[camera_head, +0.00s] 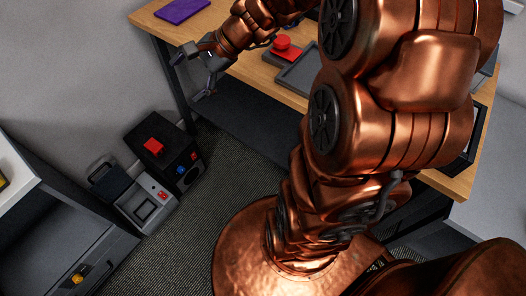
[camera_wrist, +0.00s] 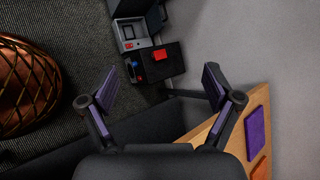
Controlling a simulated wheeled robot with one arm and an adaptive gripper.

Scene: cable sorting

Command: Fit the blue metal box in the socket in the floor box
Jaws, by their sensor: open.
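The floor box (camera_head: 132,215) is grey, stands on the carpet with its dark lid (camera_head: 103,177) raised, and has a dark square socket opening and a small red part on top. It also shows at the top of the wrist view (camera_wrist: 133,44). A small blue piece (camera_head: 181,171) shows on the front of a black box beside it; I cannot tell whether it is the blue metal box. My gripper (camera_head: 189,77) is open and empty, above the floor beside the table's left end. Its spread fingers also show in the wrist view (camera_wrist: 160,84).
The black box (camera_head: 185,150) with a red block (camera_head: 153,147) on top stands between floor box and table. The wooden table (camera_head: 232,58) carries a purple pad (camera_head: 182,10), a red object (camera_head: 283,47) and a grey tray (camera_head: 302,76). A grey cabinet (camera_head: 60,240) stands left.

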